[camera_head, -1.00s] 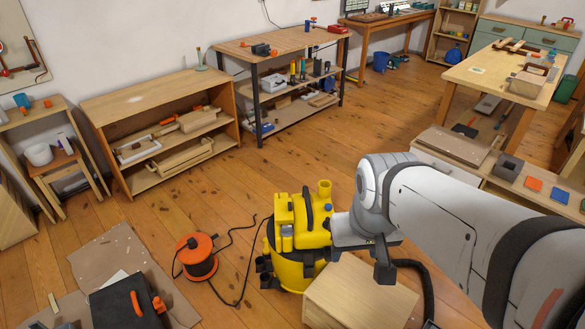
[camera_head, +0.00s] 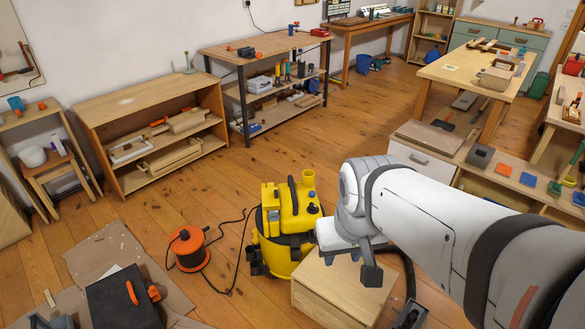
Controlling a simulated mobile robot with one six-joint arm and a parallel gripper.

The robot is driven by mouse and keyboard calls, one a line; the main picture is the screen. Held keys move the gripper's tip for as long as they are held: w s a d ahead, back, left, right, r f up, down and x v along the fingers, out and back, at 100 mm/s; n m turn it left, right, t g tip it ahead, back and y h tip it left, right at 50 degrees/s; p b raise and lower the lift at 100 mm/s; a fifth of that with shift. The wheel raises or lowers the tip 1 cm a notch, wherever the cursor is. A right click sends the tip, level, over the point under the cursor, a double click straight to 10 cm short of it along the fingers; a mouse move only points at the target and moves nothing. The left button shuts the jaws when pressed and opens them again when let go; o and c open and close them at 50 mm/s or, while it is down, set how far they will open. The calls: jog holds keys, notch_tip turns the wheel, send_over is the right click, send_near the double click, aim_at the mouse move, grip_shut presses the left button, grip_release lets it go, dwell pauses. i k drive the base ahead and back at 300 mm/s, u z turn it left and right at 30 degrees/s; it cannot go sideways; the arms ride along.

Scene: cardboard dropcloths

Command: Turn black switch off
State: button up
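A yellow vacuum cleaner (camera_head: 275,224) with a black handle and a blue knob stands on the wooden floor, left of the middle. I cannot make out a distinct black switch on it or elsewhere; it may be too small or hidden. My gripper (camera_head: 350,264) hangs at the end of my white arm, just right of the vacuum in the picture and over a low wooden box. A dark finger points down, and the rest is partly hidden by the wrist, so its opening is unclear. I see nothing held.
The wooden box (camera_head: 325,300) stands close to the vacuum's right. An orange cable reel (camera_head: 188,248) with a black cord lies left of it. A black case (camera_head: 120,300) lies on cardboard at the lower left. Shelves and workbenches line the walls; floor behind the vacuum is clear.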

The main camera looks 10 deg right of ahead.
aim_at(313, 210)
jog(key=z, duration=0.15)
jog(key=i, duration=0.4)
jog(key=z, duration=2.05)
jog(key=k, duration=0.95)
jog(key=u, duration=1.05)
jog(key=i, duration=0.65)
jog(key=u, duration=0.05)
